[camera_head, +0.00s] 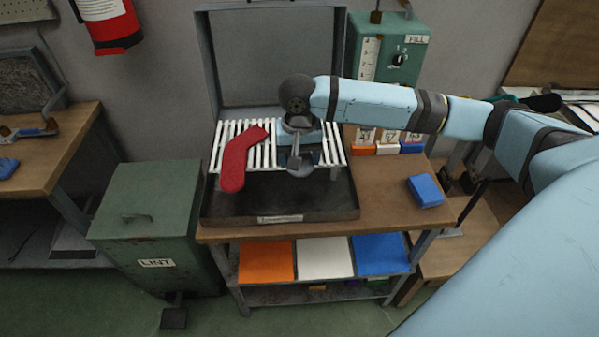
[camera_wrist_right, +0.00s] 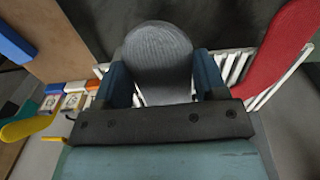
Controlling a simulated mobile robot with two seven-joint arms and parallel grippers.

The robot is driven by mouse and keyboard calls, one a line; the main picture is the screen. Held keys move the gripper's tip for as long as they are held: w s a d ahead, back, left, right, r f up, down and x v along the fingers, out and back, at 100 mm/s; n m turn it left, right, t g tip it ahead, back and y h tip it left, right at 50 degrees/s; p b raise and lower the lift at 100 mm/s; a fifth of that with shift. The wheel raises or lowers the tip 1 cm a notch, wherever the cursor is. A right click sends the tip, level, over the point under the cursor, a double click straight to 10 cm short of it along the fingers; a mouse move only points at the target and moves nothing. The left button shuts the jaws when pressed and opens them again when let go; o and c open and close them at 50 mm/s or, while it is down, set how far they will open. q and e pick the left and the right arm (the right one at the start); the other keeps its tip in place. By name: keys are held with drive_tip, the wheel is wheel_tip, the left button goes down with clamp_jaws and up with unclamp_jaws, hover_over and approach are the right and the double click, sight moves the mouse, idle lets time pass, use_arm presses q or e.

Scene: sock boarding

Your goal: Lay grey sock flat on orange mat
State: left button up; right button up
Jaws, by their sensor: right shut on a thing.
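My right gripper (camera_head: 302,164) is over the white slatted rack on the bench, at the right of the red sock. In the right wrist view its two blue fingers are shut on the grey sock (camera_wrist_right: 158,55), whose rounded ribbed end sticks out beyond them. In the head view the gripper and wrist hide most of the grey sock. The orange mat (camera_head: 266,262) lies flat and bare on the shelf under the bench, at the left of the white mat. My left gripper is not in view.
A red sock (camera_head: 240,163) lies on the white rack (camera_head: 216,150), over a dark tray (camera_head: 232,207). A white mat (camera_head: 325,258) and blue mat (camera_head: 381,254) share the lower shelf. A blue block (camera_head: 426,190) sits on the bench's right side. A green lint bin (camera_head: 150,225) stands left.

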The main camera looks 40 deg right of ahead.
drive_tip(key=shift+f, duration=0.7)
wheel_tip(320, 180, down, 4)
drive_tip(key=shift+r+p, duration=0.1)
drive_tip(key=shift+p, duration=0.9)
drive_tip(key=o, duration=0.7)
drive_tip(key=shift+o, duration=0.2)
